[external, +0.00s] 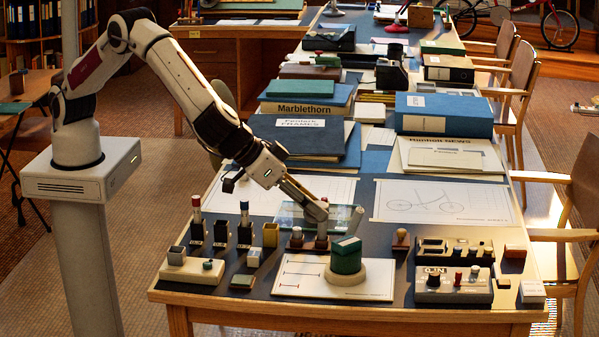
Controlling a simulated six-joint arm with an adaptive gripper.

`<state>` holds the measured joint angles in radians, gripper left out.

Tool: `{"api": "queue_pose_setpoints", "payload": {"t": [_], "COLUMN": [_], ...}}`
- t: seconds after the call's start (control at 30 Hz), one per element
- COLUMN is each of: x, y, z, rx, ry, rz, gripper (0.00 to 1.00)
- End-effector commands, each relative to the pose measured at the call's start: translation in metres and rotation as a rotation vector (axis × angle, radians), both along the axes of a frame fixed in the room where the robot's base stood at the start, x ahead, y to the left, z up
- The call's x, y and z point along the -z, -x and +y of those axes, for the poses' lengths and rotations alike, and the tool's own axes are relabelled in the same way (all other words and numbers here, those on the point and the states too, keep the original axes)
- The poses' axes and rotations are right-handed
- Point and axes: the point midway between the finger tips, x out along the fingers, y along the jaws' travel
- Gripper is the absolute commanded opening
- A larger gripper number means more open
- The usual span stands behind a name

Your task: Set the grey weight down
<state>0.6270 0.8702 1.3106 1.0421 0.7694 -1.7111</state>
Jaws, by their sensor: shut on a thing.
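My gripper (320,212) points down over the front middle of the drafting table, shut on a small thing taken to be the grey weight. The fingers mostly hide it, and its shape is too small to make out. A dark reddish-brown piece (321,241) shows right below the fingertips; I cannot tell whether it is part of the held thing or stands under it. A similar brown piece with a pale top (296,240) stands just to the left.
A green block on a round beige base (346,272) stands on a white sheet (300,285) close in front. Small dark holders (220,232) stand left, a wooden stamp (401,239) and grey device boxes (452,285) right. Books and folders (300,135) fill the table behind.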

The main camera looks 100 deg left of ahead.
Motion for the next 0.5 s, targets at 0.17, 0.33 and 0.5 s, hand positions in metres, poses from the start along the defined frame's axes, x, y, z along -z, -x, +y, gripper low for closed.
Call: {"api": "queue_pose_setpoints", "payload": {"t": [0.17,0.33,0.5], "x": [-0.001,-0.002,-0.001], "y": [-0.032,-0.060,-0.084], "z": [0.032,0.065,0.100], "rx": [-0.067,-0.131,-0.191], "ry": [-0.001,-0.001,0.000], "rz": [-0.006,-0.008,-0.006], "gripper": [0.00,0.00,0.00]}}
